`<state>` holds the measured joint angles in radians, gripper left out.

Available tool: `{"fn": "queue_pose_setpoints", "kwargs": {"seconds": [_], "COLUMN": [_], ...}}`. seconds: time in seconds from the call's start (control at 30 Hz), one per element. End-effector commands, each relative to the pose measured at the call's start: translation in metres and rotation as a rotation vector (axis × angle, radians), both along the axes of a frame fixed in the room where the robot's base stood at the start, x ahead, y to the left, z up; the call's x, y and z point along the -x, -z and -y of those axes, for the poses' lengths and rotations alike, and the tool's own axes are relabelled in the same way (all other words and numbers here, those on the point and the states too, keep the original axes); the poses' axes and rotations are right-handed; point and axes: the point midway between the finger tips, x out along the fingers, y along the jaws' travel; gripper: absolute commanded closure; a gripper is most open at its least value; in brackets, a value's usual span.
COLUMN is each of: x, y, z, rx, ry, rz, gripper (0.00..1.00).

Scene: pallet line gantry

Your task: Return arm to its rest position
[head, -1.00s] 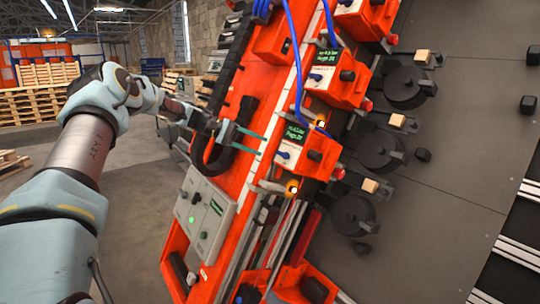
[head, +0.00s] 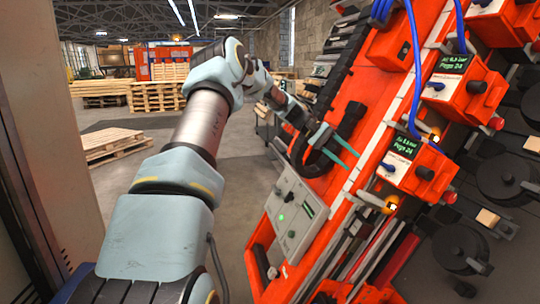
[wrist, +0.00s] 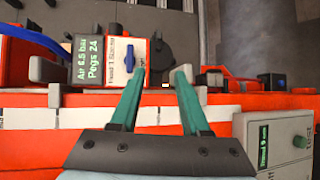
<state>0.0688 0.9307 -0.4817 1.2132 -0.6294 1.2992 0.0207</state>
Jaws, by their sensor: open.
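My arm (head: 205,125) reaches forward in the head view toward a tilted-looking orange gantry (head: 345,125). My gripper (head: 353,162) has two green fingers and is over the gantry's orange and white front rail. In the wrist view my gripper (wrist: 160,76) has its fingers spread apart with nothing between them. Ahead of the fingers in the wrist view is a station box (wrist: 100,58) with a green display, a white label and a blue knob. I cannot tell whether the fingertips touch the rail.
A grey control panel (head: 295,213) with a green light is on the gantry's near side. Blue hoses (head: 412,75) hang by the orange station boxes. Wooden pallets (head: 112,143) lie at the left and back. A beige panel edge (head: 45,120) stands close at left. Grey floor between is open.

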Motion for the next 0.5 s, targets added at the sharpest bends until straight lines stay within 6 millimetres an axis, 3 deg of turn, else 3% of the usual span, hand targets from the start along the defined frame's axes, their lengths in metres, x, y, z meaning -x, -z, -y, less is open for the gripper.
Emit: {"fn": "queue_pose_setpoints", "kwargs": {"seconds": [0.17,0.37,0.5], "x": [0.04,0.088,0.133], "y": [0.029,0.049,0.053], "z": [-0.066,-0.168,-0.241], "rx": [-0.291,-0.561,-0.705], "ry": [-0.041,-0.085,-0.11], "rz": [0.155,0.332,0.448], "gripper": [0.54,0.54,0.54]}}
